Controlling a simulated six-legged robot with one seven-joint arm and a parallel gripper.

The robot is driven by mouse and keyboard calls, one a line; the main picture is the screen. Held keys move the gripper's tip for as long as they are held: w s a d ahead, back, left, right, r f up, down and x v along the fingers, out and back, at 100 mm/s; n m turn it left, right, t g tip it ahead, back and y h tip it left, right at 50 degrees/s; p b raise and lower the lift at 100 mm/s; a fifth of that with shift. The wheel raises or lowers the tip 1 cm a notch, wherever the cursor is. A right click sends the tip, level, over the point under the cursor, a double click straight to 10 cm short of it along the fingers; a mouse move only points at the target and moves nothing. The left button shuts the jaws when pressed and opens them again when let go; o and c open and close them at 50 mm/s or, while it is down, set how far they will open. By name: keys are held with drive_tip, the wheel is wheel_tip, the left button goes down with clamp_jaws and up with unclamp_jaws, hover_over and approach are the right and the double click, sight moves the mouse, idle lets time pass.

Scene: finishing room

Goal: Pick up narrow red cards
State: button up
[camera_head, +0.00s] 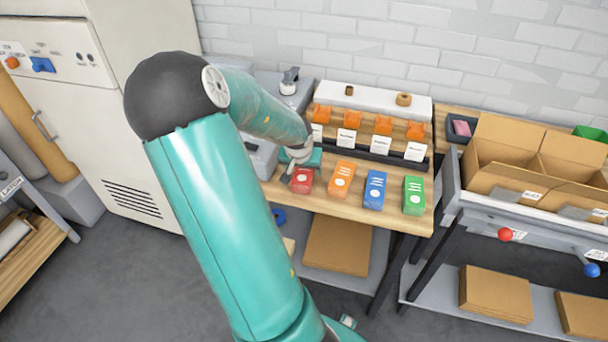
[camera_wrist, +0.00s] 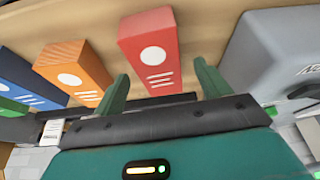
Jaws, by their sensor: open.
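The narrow red card pack (camera_head: 302,180) is a small upright-looking block with a white circle and lines, at the left end of a row on the wooden table. It also shows in the wrist view (camera_wrist: 150,50), in front of my gripper. My gripper (camera_wrist: 160,85) is open, with one green finger on each side of the red pack's near end. I cannot tell whether either finger touches it. In the head view my gripper (camera_head: 298,172) is at the red pack and partly covers it.
Orange (camera_head: 341,180), blue (camera_head: 375,190) and green (camera_head: 413,196) packs stand to the right of the red one. A rack with orange clips and white labels (camera_head: 370,135) is behind them. A grey machine (camera_wrist: 275,50) is close beside my gripper. Open cardboard boxes (camera_head: 500,180) are farther right.

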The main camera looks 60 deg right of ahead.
drive_tip(key=shift+x, duration=1.4)
drive_tip(key=c, duration=1.2)
drive_tip(key=shift+s, duration=0.1)
drive_tip(key=shift+r, duration=0.1)
drive_tip(key=shift+r, duration=0.45)
drive_tip(key=a+r, duration=0.1)
drive_tip(key=r, duration=0.1)
drive_tip(key=a+r, duration=0.3)
drive_tip(key=r, duration=0.2)
drive_tip(key=shift+w+a, duration=0.15)
drive_tip(key=shift+w, duration=0.25)
drive_tip(key=shift+w+a+r, duration=0.15)
drive_tip(key=shift+a+r, duration=0.65)
drive_tip(key=shift+a, duration=0.8)
drive_tip(key=shift+w+a+r, duration=0.15)
drive_tip(key=shift+a+r, duration=0.7)
drive_tip(key=shift+a, duration=0.75)
drive_tip(key=shift+w+a+r, duration=0.15)
drive_tip(key=shift+a+r, duration=0.65)
drive_tip(key=shift+a, duration=0.75)
